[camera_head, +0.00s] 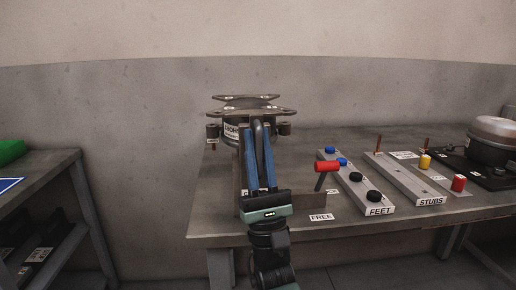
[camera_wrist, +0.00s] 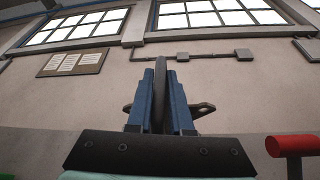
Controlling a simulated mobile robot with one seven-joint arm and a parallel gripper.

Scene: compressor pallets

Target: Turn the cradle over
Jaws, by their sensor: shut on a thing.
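The cradle (camera_head: 222,112) stands at the back left of the workbench in the head view. It has dark metal plates with pointed ends, stacked one over the other, and a round body with a white label below. My gripper (camera_head: 259,123) reaches up to its front with two long blue fingers. The fingers are shut on a dark grey curved bar of the cradle; this bar also shows in the wrist view (camera_wrist: 160,90), upright between the fingers (camera_wrist: 160,74). A red-handled lever (camera_head: 327,166) stands right of my gripper, near a "FREE" label (camera_head: 321,217). My arm hides the cradle's lower front.
Right of the lever are the "FEET" tray (camera_head: 379,211) with blue and black pieces and the "STUBS" tray (camera_head: 431,201) with yellow and red pieces. A compressor (camera_head: 493,145) sits at far right. A shelf (camera_head: 62,165) stands at left, with a gap before the bench.

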